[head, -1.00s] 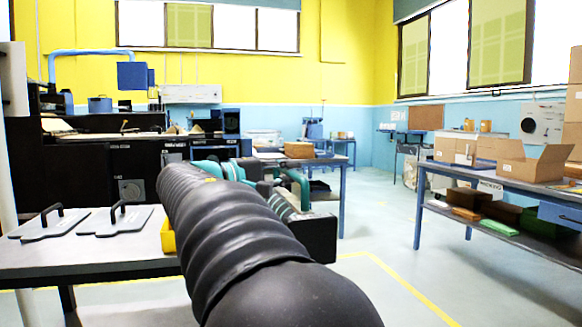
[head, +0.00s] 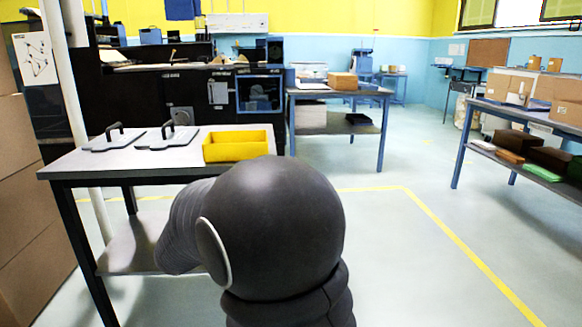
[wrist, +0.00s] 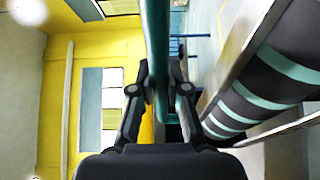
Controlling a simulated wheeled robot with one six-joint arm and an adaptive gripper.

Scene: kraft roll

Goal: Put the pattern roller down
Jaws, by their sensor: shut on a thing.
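In the wrist view, my gripper (wrist: 160,95) is shut on the teal bar-shaped handle (wrist: 157,35) of the pattern roller. The bar passes between both fingers. The roller's drum (wrist: 262,92), black with teal bands, shows at the right of that view, beside pale metal frame parts. It is off to one side of the fingers. In the head view, my dark arm fills the lower middle and hides the gripper and roller. What lies under the roller cannot be seen.
A grey table (head: 90,168) at left bears two grey plates with black handles (head: 112,139) (head: 167,136) and a yellow tray (head: 236,148). Its lower shelf (head: 125,255) is partly hidden by my arm. Brown boxes (head: 30,210) stand far left. Open floor (head: 420,270) lies right.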

